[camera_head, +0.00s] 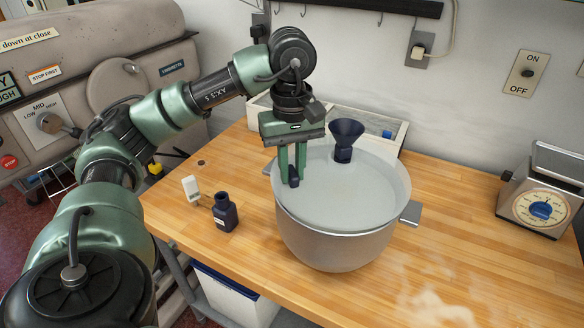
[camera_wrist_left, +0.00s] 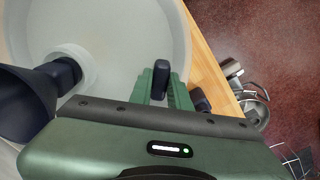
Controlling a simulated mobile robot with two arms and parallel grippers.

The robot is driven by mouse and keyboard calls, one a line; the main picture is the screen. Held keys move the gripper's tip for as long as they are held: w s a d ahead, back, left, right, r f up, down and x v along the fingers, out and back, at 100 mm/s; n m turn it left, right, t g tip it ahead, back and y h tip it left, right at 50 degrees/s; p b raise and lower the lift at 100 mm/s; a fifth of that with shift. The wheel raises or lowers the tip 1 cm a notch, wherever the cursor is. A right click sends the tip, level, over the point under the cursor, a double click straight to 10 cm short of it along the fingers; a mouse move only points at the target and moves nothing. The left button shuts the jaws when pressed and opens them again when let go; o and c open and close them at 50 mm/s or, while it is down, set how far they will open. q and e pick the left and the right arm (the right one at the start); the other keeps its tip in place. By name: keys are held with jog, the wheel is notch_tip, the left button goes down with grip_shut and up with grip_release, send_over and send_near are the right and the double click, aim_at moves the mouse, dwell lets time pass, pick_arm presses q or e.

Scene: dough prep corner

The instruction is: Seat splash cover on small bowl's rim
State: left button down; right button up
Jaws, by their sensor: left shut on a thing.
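The splash cover (camera_head: 345,205) is a round, pale translucent disc with a dark blue funnel (camera_head: 345,137) and a small dark blue grip (camera_head: 294,178). It lies over the top of the small bowl (camera_head: 335,245), a grey metal bowl with a side handle (camera_head: 410,213). The cover looks about level; I cannot tell whether its edge touches the rim all round. My left gripper (camera_head: 292,170) points down at the cover's left side, shut on the grip. In the left wrist view, the grip (camera_wrist_left: 161,78) sits between the fingers, with the funnel (camera_wrist_left: 30,98) at left. My right gripper is out of view.
A dark bottle (camera_head: 224,212) and a small white-topped item (camera_head: 190,187) stand left of the bowl. A pale tray (camera_head: 392,127) is behind it. A scale (camera_head: 543,195) stands at right. Wooden table (camera_head: 455,215) is clear between bowl and scale; flour lies in front.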

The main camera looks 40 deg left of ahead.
pick_arm(q)
jog(key=shift+f+b, duration=0.7)
jog(key=shift+f, duration=0.05)
jog(key=c, duration=1.3)
grip_release()
jog(key=shift+o, duration=0.2)
jog(key=shift+r+p, duration=3.15)
jog(key=shift+r, duration=0.9)
